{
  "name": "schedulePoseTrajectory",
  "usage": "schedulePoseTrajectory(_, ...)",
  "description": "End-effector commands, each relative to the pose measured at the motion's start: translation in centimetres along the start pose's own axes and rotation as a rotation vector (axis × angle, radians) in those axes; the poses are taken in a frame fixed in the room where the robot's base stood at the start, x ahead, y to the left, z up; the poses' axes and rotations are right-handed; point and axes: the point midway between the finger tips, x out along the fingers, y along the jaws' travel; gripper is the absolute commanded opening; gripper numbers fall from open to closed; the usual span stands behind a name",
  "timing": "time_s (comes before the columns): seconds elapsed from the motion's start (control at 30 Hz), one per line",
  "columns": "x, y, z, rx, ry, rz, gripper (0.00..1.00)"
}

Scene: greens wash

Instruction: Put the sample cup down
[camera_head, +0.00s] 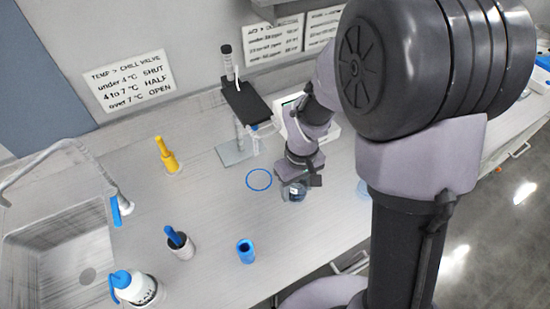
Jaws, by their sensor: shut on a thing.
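My gripper (299,180) points down over the bench, a little right of the middle of the view. It is shut on the sample cup (296,194), a small clear cup with dark bluish contents and a pale label. The jaws hide the cup's upper part. The cup is close above the bench or on it; I cannot tell whether it touches. A blue ring (259,180) marked on the bench lies just left of the cup and is empty.
A stand with a black plate (246,103) and probe is behind the ring. A yellow-topped bottle (166,155), a blue cylinder (245,251), a holder with a blue-handled tool (179,243), a wash bottle (132,287) and a sink (60,245) are left. Bare bench lies between them.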

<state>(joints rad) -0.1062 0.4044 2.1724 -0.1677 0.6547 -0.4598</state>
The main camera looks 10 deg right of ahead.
Motion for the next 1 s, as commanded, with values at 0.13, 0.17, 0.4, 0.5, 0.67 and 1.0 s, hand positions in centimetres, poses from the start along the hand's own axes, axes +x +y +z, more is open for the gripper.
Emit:
schedulePoseTrajectory(0.13,0.5,1.0,-2.7,0.001,0.001,0.000,0.08)
schedulePoseTrajectory(0.17,0.5,1.2,-3.3,0.000,0.000,0.001,0.08)
schedulePoseTrajectory(0.4,1.1,3.1,-8.2,0.002,0.001,0.001,0.08)
schedulePoseTrajectory(0.5,1.3,3.9,-10.4,0.002,0.000,0.000,0.08)
schedulePoseTrajectory(0.67,1.4,4.7,-12.6,0.002,0.000,0.001,0.08)
schedulePoseTrajectory(1.0,5.0,4.8,-12.9,0.002,-0.001,0.000,0.08)
